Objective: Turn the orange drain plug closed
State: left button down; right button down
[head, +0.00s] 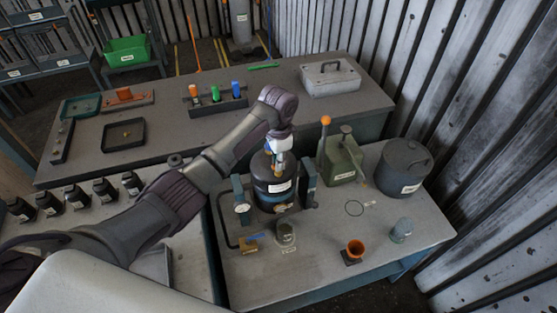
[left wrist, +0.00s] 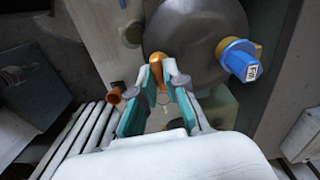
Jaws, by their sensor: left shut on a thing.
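The dark blower housing (head: 268,186) stands upright on the front table, and its round dark top also fills the upper middle of the left wrist view (left wrist: 200,40). My left gripper (head: 276,166) reaches down onto it from above. In the left wrist view its teal-padded fingers (left wrist: 163,80) are shut on the orange drain plug (left wrist: 157,64), at the housing's edge. The fingers hide part of the plug, so I cannot tell how far it is turned. A blue cap (left wrist: 240,62) on an orange-yellow base sits at the housing's right side. My right gripper is in neither view.
A green can (head: 343,160) with an orange-topped lever and a dark lidded pot (head: 404,166) stand right of the housing. The back table (head: 190,140) has free room.

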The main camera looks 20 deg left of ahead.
pick_arm(q)
jog(key=shift+m, duration=0.4)
jog(key=shift+r, duration=0.1)
jog(key=c, duration=1.2)
grip_release()
notch_tip(320, 180, up, 12)
